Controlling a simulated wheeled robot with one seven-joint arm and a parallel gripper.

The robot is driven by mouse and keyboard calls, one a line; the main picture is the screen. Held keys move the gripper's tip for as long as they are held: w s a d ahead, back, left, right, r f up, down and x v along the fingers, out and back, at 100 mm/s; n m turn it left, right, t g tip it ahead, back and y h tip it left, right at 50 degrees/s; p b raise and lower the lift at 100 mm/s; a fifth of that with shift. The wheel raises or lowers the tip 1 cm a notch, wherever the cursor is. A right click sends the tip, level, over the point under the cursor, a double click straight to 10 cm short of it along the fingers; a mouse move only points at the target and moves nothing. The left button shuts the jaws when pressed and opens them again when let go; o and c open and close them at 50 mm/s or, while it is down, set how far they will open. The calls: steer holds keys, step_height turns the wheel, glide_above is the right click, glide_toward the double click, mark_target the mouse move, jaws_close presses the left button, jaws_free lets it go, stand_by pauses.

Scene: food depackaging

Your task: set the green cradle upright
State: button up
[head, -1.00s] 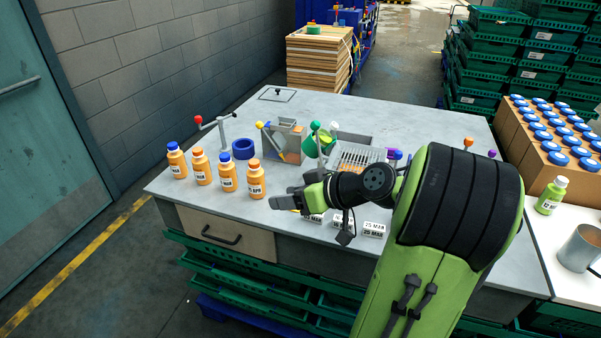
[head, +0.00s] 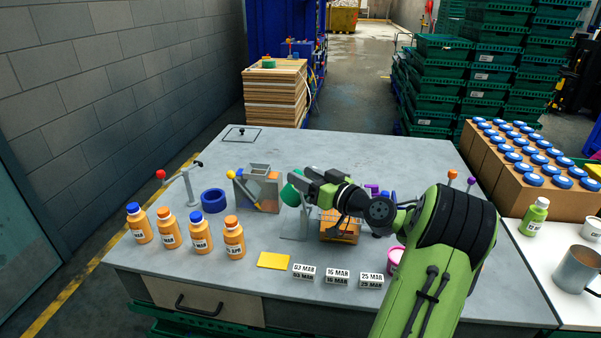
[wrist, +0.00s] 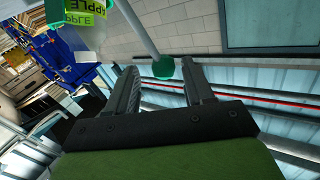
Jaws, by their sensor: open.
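The green cradle (head: 290,195) is on a grey stand (head: 296,227) near the middle of the table, partly hidden by my gripper. In the wrist view its green edge (wrist: 54,10) shows at the top left beside a clear bottle (wrist: 86,36) with a green APPLE label. I cannot tell its exact tilt. A green ball knob (wrist: 191,68) on a grey rod shows between the fingers, closer to the right one. My gripper (head: 302,179) is open and empty, with its fingertips close to the cradle; it also shows in the wrist view (wrist: 162,72). No contact is visible.
Several orange bottles (head: 168,230) stand at the front left. A blue ring (head: 214,200) and a grey box with a yellow-knobbed lever (head: 258,188) are left of the stand. Date blocks (head: 337,276) and a yellow card (head: 273,260) lie in front. An orange crate (head: 340,231) is below my wrist.

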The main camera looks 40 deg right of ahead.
steer(key=shift+w, duration=0.95)
steer(key=shift+s, duration=0.1)
jaws_close()
